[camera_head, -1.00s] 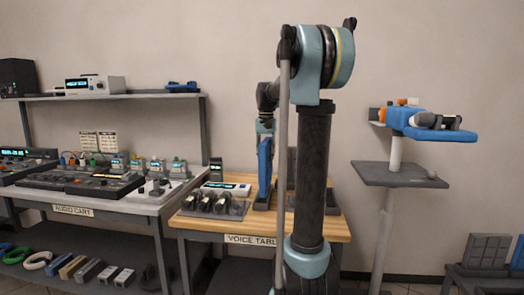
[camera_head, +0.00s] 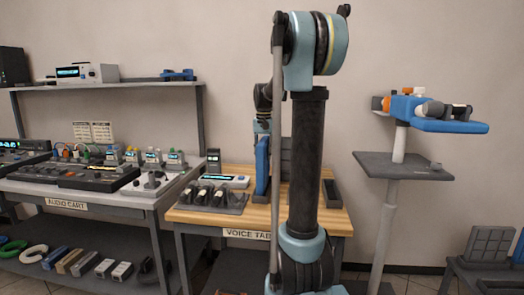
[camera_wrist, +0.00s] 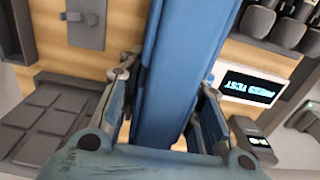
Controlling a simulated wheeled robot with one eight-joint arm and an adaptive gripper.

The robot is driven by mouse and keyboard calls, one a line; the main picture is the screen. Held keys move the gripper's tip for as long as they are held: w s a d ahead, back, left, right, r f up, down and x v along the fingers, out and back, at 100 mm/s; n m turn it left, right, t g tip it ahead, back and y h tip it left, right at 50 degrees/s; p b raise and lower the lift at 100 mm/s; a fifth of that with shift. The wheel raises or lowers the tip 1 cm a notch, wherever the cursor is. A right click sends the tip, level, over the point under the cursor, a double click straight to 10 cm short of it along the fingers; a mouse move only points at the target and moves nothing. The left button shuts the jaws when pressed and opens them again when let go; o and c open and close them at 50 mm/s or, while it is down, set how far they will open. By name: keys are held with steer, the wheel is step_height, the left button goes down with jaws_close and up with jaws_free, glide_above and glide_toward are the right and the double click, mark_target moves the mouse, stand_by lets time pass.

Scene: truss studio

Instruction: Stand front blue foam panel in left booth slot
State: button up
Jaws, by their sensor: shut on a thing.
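A blue foam panel (camera_head: 262,163) stands upright, edge-on, over the voice table in the head view. My gripper (camera_head: 263,126) is shut on its upper part. In the wrist view, the fingers of my gripper (camera_wrist: 165,100) lie on both sides of the blue panel (camera_wrist: 178,75), which runs away from the camera. I cannot tell whether the panel's lower end touches the table or sits in a slot. A dark grey slotted holder (camera_head: 332,193) lies on the table's right side, partly behind my arm.
The wooden voice table (camera_head: 240,216) also bears a rack of dark handsets (camera_head: 216,198) and a lit display unit (camera_head: 226,181) left of the panel. A grey upright panel (camera_head: 286,157) stands behind. The audio cart (camera_head: 112,204) is left; a pedestal (camera_head: 404,168) stands right.

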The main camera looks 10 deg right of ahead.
mark_target(263, 140)
steer(key=shift+f, duration=0.45)
steer(key=shift+s, duration=0.2)
stand_by(1.0)
steer(key=shift+f, duration=0.55)
stand_by(0.4)
steer(key=o, duration=1)
steer(key=shift+c, duration=0.2)
steer(key=shift+r, duration=0.1)
steer(key=shift+r, duration=5.4)
